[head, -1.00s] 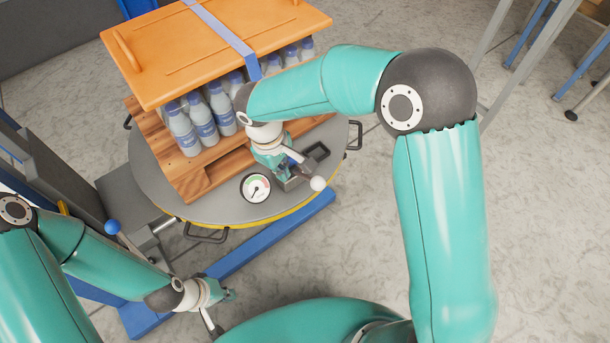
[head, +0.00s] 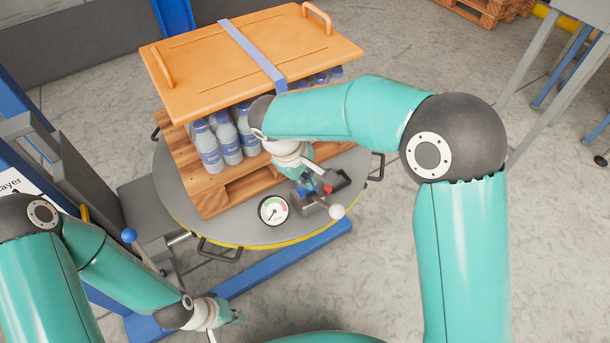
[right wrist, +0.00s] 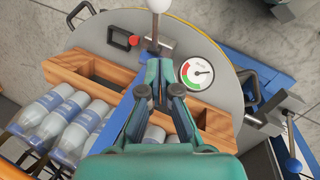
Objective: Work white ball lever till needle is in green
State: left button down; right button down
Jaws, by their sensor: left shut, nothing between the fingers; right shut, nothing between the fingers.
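The white ball lever (head: 337,212) sticks out from a small grey block on the round table's front edge. Its ball and rod also show at the top of the right wrist view (right wrist: 156,8). The round gauge (head: 273,210) stands left of the lever. In the right wrist view its dial (right wrist: 197,73) has green and red bands, and the needle appears to lie on the white part, outside the green. My right gripper (head: 310,189) is shut and empty, close to the lever's block. My left gripper (head: 238,318) is shut and empty, low and away from the table.
A wooden pallet (head: 222,196) with bottles (head: 207,150) under an orange strapped cover (head: 250,60) stands on the round table (head: 180,200). A red knob (head: 327,188) sits by the lever block. A blue ball lever (head: 129,236) stands at left.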

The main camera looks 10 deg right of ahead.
send_near(329, 208)
jog(key=w+f, duration=0.2)
jog(key=shift+s+d+f, duration=0.3)
jog(key=shift+s+f, duration=0.05)
jog(key=shift+f, duration=0.15)
jog(key=shift+s+d+f, duration=0.3)
jog(key=shift+s+f, duration=0.05)
jog(key=shift+f, duration=0.15)
jog(key=shift+s+d+f, duration=0.2)
jog(key=shift+d+f, duration=0.05)
jog(key=shift+f, duration=0.05)
